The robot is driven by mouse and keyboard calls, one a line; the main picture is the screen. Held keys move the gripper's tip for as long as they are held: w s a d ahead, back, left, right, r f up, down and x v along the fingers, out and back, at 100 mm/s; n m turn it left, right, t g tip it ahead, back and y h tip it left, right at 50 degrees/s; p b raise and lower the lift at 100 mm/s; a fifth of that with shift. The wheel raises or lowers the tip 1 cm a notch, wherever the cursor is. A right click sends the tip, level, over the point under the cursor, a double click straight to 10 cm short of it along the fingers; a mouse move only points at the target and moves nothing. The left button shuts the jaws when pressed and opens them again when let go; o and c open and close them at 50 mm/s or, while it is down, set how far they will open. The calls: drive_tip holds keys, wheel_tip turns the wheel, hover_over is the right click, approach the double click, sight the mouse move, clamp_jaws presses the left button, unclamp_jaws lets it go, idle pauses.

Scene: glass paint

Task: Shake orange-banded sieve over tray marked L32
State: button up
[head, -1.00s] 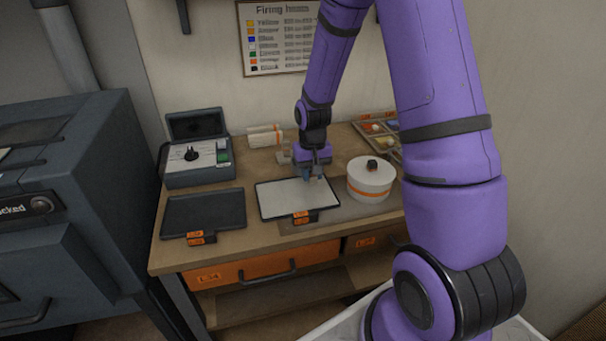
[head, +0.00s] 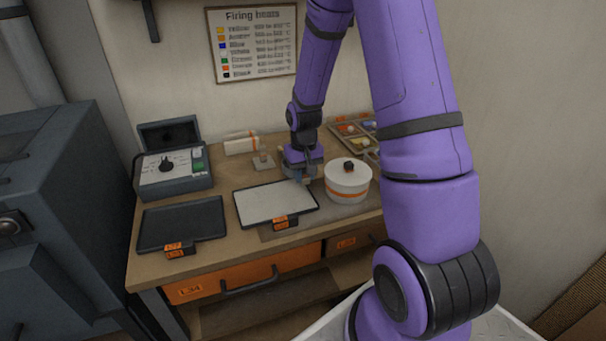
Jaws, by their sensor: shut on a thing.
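A round white vessel with an orange band and a dark knob on top (head: 348,182) stands upright right of the middle tray; it looks like the orange-banded sieve. The middle tray (head: 262,207) has a dark rim, a pale surface and an orange tag in front, too small to read. My gripper (head: 301,177) is low behind the tray's right back corner, left of the vessel and apart from it. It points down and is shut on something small. The fingers hide most of that thing; only a small orange-tan patch shows beside them.
A dark tray (head: 182,225) with an orange tag lies at the left. Behind it stands a control box (head: 173,172) with its lid up. White rolls (head: 240,143) and a small clear item (head: 263,160) are at the back. A compartment tray (head: 352,133) is at back right.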

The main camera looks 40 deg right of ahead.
drive_tip(key=shift+r, duration=0.1)
drive_tip(key=shift+r, duration=2.4)
